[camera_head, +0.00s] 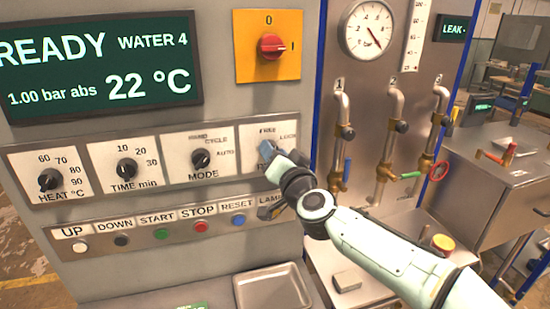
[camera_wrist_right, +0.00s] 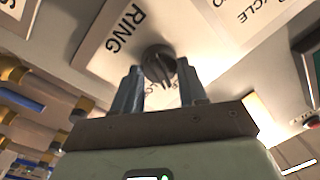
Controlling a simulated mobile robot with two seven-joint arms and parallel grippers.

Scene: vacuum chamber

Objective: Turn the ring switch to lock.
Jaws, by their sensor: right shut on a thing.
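The ring switch is a dark round knob on a white plate (camera_head: 283,127) marked FREE, LOCK and RING, at the right end of the row of dials. My right gripper (camera_head: 268,150) is at this plate in the head view and hides the knob there. In the right wrist view the knob (camera_wrist_right: 158,64) sits between the two fingers of my right gripper (camera_wrist_right: 159,84), which is shut on it. The plate's RING label (camera_wrist_right: 125,33) shows beside it. I cannot tell which mark the knob points to. My left gripper is not in view.
The mode knob (camera_head: 201,159) is just left of the ring plate. Above is a red switch (camera_head: 271,45) on a yellow plate; below is a row of buttons (camera_head: 199,226). Pipes with valves (camera_head: 390,140) stand right. A metal tray (camera_head: 273,288) lies below.

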